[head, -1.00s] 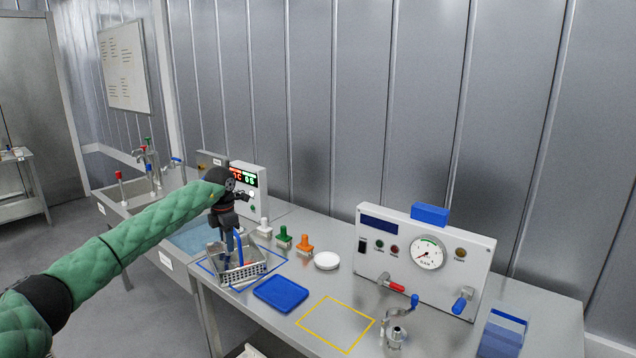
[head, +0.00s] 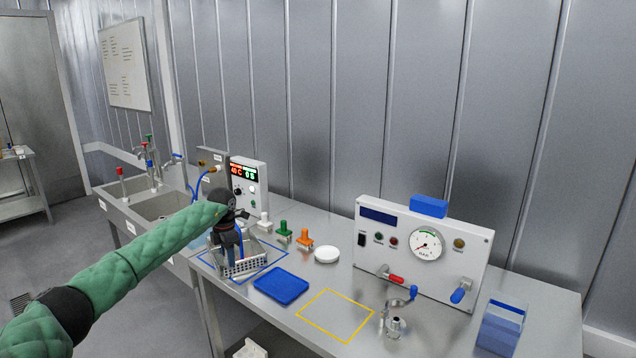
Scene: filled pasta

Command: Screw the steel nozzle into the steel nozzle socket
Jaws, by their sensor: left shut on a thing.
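My left gripper (head: 236,238) is over the grey perforated basket (head: 245,266) at the left end of the bench. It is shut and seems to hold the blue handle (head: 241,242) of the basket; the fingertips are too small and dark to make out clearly. The basket stands within, or just over, a blue outlined square. A small steel fitting (head: 394,327) stands at the front right beside a crank with a blue knob. I cannot tell whether it is the steel nozzle socket. I cannot pick out the steel nozzle. My right gripper is not in view.
A blue tray (head: 281,286), a white round lid (head: 327,254), and white, green and orange (head: 305,237) fittings stand near the basket. The yellow outlined square (head: 310,310) is empty. A gauge panel (head: 373,256) stands behind the crank. A blue bin (head: 502,325) is at the right.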

